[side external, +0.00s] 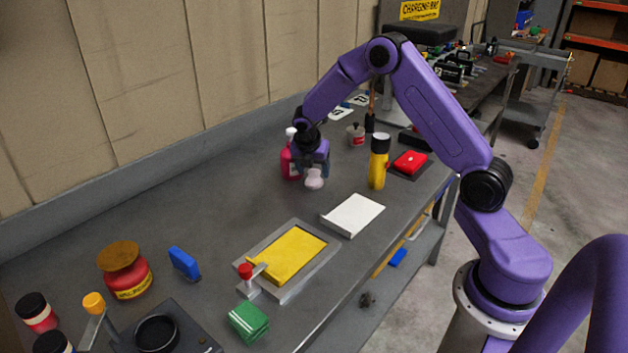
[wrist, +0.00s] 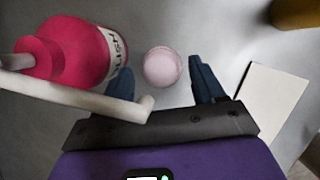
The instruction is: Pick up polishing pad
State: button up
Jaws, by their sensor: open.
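A round, pale pink object that looks like the polishing pad (side external: 314,181) sits directly below my gripper (side external: 312,169) in the side view. In the wrist view the pad (wrist: 162,67) lies just ahead of the gap between the two dark blue fingers of my gripper (wrist: 163,83). The fingers are apart and nothing is held between them. The pad appears to rest on the grey tabletop. In the side view, the gripper body hides what lies right behind it.
A red-pink polish bottle (wrist: 78,50) with a pale nozzle stands close at the left finger; in the side view the bottle (side external: 288,164) is partly hidden. A yellow bottle (side external: 379,165) and a white panel (side external: 352,214) are to the right.

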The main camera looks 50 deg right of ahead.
jog(key=shift+x, duration=1.2)
jog(key=c, duration=0.9)
jog(key=shift+r, duration=0.1)
jog(key=shift+r, duration=0.65)
jog(key=s+a, duration=0.1)
jog(key=a, duration=0.1)
jog(key=s+a, duration=0.1)
jog(key=a, duration=0.2)
jog(key=s+a, duration=0.1)
jog(key=a, duration=0.1)
jog(key=shift+a+f, duration=0.1)
jog(key=shift+a, duration=0.05)
notch_tip(320, 180, up, 14)
jog(key=shift+f, duration=0.1)
